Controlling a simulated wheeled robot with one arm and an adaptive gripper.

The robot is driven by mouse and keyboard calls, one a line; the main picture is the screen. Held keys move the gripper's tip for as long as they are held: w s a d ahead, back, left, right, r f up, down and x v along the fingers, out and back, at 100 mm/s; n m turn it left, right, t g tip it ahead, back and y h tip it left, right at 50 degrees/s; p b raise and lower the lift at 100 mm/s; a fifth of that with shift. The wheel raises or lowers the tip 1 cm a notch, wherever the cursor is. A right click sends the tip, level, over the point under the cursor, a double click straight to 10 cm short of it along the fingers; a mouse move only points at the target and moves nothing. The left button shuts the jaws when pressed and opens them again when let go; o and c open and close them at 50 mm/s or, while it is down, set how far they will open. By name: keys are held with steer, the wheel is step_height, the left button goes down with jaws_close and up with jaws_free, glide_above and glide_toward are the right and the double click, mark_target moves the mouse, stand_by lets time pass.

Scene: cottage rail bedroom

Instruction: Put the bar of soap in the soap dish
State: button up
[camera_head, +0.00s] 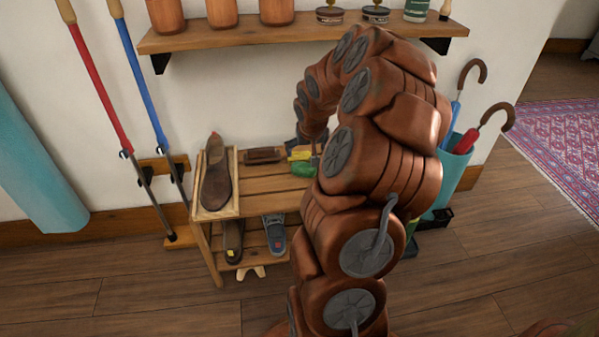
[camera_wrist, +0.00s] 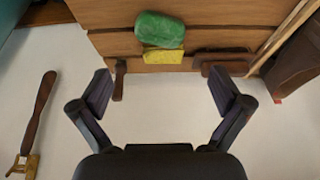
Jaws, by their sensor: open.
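A rounded green block (camera_wrist: 158,29), which looks like the bar of soap, lies on the slatted wooden bench; it also shows in the head view (camera_head: 303,169). A yellow block (camera_wrist: 163,56) lies right against it. A low brown wooden piece (camera_wrist: 224,61) sits to the right in the wrist view and left of the blocks in the head view (camera_head: 263,155); I cannot tell if it is the soap dish or a brush. My gripper (camera_wrist: 162,88) is open and empty, its fingers apart, with the blocks beyond the fingertips. My arm hides part of the bench in the head view.
A wooden tray (camera_head: 236,185) with a brown shoe (camera_head: 215,175) stands at the bench's left end. More shoes are on the lower shelf. A wall shelf (camera_head: 240,38) with pots hangs above. A teal umbrella stand (camera_head: 455,178) is right. Floor in front is clear.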

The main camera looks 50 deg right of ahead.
steer(key=s+a+r+n+g+y, duration=0.1)
steer(key=s+a+r, duration=0.1)
steer(key=a, duration=0.6)
steer(key=s+a+r+n+g, duration=0.1)
steer(key=s+a+n, duration=0.15)
steer(key=a, duration=0.55)
steer(key=s+a+r+n+g+y, duration=0.1)
steer(key=s+a+r, duration=0.15)
steer(key=a, duration=0.55)
steer(key=s+a+r+n+g, duration=0.1)
steer(key=s+a+g, duration=0.1)
steer(key=s+a, duration=0.5)
steer(key=s+a+n+g+y, duration=0.1)
steer(key=s+a+n+g, duration=0.1)
steer(key=s+a, duration=0.6)
steer(key=s, duration=0.6)
steer(key=shift+r, duration=0.4)
steer(key=shift+c, duration=0.4)
